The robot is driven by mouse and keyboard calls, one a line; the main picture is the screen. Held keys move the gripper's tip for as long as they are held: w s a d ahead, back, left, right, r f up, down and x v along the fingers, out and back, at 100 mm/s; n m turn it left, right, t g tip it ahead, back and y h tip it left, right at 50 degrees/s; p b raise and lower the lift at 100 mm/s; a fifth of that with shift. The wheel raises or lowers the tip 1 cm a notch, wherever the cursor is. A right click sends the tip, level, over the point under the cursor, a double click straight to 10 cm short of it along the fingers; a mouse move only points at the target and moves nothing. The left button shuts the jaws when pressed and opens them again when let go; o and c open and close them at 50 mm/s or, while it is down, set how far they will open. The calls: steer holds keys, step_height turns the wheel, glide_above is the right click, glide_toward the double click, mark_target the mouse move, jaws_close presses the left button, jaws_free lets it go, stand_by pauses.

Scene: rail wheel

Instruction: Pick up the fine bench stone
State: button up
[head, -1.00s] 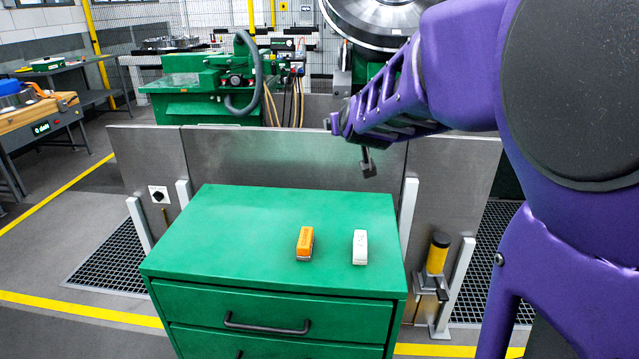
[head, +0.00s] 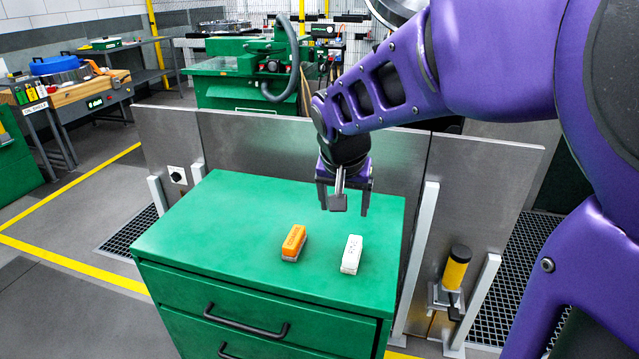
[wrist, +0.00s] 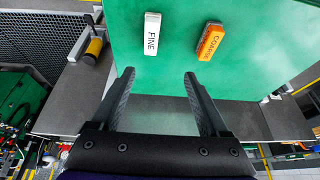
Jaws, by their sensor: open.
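The fine bench stone (head: 351,254) is a white block lying on the green cabinet top, right of the orange stone. In the wrist view it (wrist: 151,33) reads "FINE" and lies ahead of the fingers, a little left of the middle between them. The orange stone (head: 293,242) reads "COARSE" in the wrist view (wrist: 210,42). My gripper (head: 343,204) is open and empty, pointing down above the back part of the cabinet top. In the wrist view its two fingers (wrist: 158,74) are spread apart and touch neither stone.
The green drawer cabinet (head: 222,217) has free room left of the stones. Metal panels (head: 262,150) stand behind it. A yellow and black cylinder (head: 456,267) on a bracket stands to its right. A workbench (head: 62,103) is at the far left.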

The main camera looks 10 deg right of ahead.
steer(key=b, duration=0.2)
glide_toward(353, 247)
steer(key=shift+g, duration=0.3)
steer(key=x, duration=0.5)
steer(key=shift+w+a, duration=0.25)
steer(key=shift+w, duration=0.05)
steer(key=x, duration=0.2)
steer(key=b+x, duration=0.1)
steer(key=x, duration=0.2)
steer(key=shift+s+d, duration=0.1)
steer(key=shift+d, duration=0.15)
jaws_close()
